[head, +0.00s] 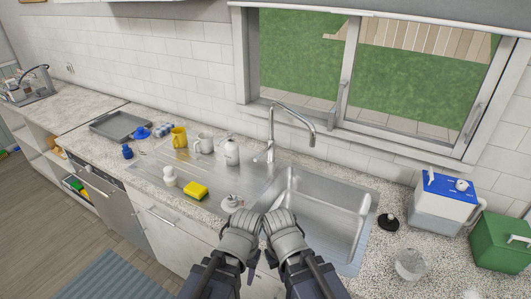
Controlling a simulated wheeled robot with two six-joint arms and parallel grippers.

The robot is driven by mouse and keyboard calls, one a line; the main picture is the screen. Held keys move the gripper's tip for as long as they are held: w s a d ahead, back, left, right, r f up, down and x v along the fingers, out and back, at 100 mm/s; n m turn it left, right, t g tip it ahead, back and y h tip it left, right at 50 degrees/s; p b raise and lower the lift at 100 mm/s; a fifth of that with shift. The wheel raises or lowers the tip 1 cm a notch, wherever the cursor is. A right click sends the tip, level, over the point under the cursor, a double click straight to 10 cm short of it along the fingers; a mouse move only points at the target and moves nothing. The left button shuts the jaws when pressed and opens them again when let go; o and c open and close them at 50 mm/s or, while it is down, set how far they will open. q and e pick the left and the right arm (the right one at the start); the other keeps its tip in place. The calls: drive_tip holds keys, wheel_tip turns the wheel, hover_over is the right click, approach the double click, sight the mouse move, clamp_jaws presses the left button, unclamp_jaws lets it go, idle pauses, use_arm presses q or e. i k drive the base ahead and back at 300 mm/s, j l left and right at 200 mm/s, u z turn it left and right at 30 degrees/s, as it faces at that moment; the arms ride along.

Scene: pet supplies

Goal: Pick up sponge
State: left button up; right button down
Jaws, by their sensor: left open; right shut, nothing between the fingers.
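A yellow sponge (195,191) with a dark edge lies on the steel drainboard (225,182) near the counter's front edge, left of the sink basin. My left gripper (246,214) is open and empty, in front of the sink and to the right of the sponge, apart from it. My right gripper (280,213) is shut and empty, close beside the left one, over the sink's front edge.
A white bottle (170,176) stands just left of the sponge, and a soap bottle (232,152) behind it. A yellow mug (179,138) and a white mug (205,143) stand further back. A small whitish item (232,202) lies right of the sponge. The faucet (271,135) rises behind.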

sight(197, 191)
drive_tip(key=i+j, duration=0.2)
drive_tip(key=j, duration=0.2)
drive_tip(key=i+j, duration=0.15)
drive_tip(key=j, duration=0.25)
drive_tip(key=i+j+u, duration=0.1)
drive_tip(key=j, duration=0.3)
drive_tip(key=i+j, duration=0.5)
drive_tip(key=j, duration=0.3)
